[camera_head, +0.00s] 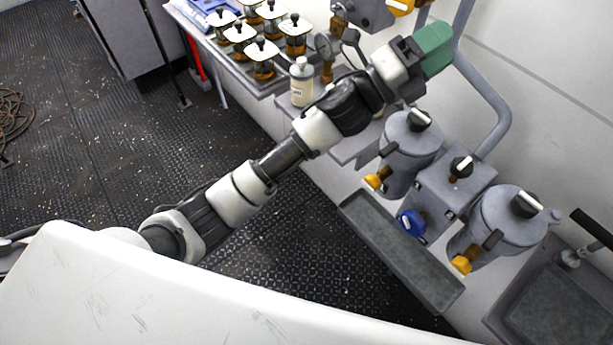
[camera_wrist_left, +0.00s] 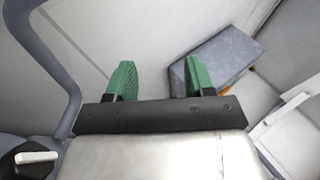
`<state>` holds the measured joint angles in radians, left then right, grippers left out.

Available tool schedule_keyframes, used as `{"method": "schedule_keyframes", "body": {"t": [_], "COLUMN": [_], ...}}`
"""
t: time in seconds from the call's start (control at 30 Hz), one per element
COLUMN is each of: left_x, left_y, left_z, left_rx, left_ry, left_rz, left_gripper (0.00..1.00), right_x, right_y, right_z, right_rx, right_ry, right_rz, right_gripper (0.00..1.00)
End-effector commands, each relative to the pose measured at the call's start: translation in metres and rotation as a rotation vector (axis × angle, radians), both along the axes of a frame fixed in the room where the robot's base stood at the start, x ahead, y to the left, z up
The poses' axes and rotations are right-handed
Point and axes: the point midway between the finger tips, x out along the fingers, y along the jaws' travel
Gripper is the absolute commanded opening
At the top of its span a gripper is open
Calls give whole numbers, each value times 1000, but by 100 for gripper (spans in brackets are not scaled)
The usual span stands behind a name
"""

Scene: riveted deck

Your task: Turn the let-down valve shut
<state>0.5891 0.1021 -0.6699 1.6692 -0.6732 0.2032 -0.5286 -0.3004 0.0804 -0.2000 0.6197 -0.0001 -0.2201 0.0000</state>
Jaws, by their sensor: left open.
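Several valves show in the head view; no label tells which is the let-down valve. A blue knob (camera_head: 412,222) sits on the front of a grey box unit between two grey canisters. Yellow knobs (camera_head: 374,181) (camera_head: 461,264) are low on the canisters. Black knobs with white pointers (camera_head: 419,119) (camera_head: 461,166) (camera_head: 526,204) sit on top. My left gripper (camera_head: 437,46), with green fingers, is above and behind the left canister, near the wall pipe. In the left wrist view it (camera_wrist_left: 160,78) is open with nothing between the fingers. My right gripper is not in view.
A grey pipe (camera_head: 490,95) runs along the wall, right of my gripper. A grey block (camera_wrist_left: 228,55) lies beyond the fingers in the wrist view. A white bottle (camera_head: 301,83) and several lidded jars stand left. A grey trough (camera_head: 400,250) lies before the canisters.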

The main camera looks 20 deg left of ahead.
Motion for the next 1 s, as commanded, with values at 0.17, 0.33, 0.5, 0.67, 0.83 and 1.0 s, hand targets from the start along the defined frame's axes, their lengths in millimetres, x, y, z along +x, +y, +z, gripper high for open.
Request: {"method": "schedule_keyframes", "body": {"t": [0.17, 0.33, 0.5, 0.67, 0.83, 1.0], "left_x": [13, 22, 28, 30, 30, 27], "left_y": [19, 37, 54, 69, 86, 102], "left_z": [-27, -56, -84, -112, -142, -173], "left_rx": [-65, -125, -181, -228, -277, -326], "left_ry": [160, 309, 448, 568, 696, 820], "left_rz": [54, 107, 156, 203, 253, 303], "left_gripper": [53, 53, 53, 53, 53, 53], "right_x": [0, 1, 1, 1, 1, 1], "right_y": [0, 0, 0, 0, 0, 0], "right_z": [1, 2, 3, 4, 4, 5], "right_rx": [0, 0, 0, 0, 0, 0], "right_ry": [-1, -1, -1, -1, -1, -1], "right_rz": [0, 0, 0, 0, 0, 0], "right_gripper": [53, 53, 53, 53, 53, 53]}}
